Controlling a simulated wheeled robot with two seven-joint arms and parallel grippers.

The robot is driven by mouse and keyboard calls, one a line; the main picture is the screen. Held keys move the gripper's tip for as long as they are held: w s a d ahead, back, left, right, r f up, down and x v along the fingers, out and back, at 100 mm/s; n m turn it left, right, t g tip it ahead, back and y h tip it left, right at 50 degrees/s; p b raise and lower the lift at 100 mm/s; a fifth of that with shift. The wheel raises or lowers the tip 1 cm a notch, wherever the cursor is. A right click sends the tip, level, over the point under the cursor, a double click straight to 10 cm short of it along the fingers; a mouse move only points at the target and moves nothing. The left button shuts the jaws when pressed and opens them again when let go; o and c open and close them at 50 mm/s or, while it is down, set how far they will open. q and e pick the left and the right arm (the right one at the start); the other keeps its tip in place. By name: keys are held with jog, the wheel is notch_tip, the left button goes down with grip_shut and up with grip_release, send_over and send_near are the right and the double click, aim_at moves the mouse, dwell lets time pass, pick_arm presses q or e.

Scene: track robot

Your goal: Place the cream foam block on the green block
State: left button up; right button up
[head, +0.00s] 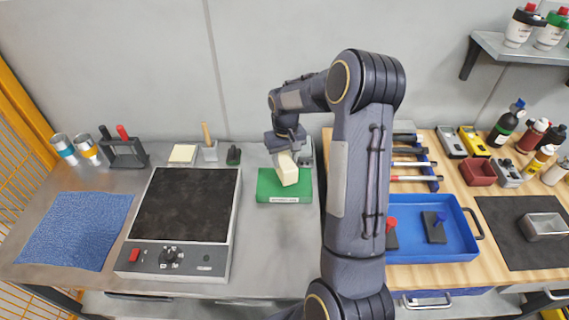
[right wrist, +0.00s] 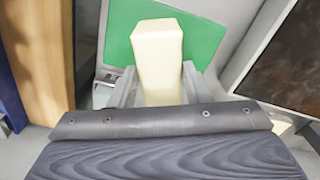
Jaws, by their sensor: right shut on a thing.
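The cream foam block (head: 287,168) is held in my right gripper (head: 284,156), which is shut on it. The block is over the green block (head: 268,188), a flat green slab with a pale label on its front edge, lying on the grey worktop. In the right wrist view, the cream foam block (right wrist: 158,55) sticks out between the fingers, with the green block (right wrist: 197,38) behind it. I cannot tell whether the two touch. My left gripper is not in view.
A dark-topped hot plate (head: 187,205) stands left of the green block. A small wooden-handled tool holder (head: 209,151) and a dark item (head: 233,155) stand behind. A blue tray (head: 455,236) is at the right, partly hidden by my arm. Bare worktop lies in front of the green block.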

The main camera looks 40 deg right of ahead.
aim_at(285, 160)
jog(key=f+p, duration=0.1)
jog(key=f, duration=0.2)
jog(key=shift+w+f, duration=0.15)
jog(key=shift+w, duration=0.05)
jog(key=shift+f, duration=0.1)
jog(key=shift+f, duration=0.1)
jog(key=shift+f, duration=0.2)
jog(key=o, duration=1)
jog(key=shift+r, duration=0.15)
jog(key=shift+c, duration=0.2)
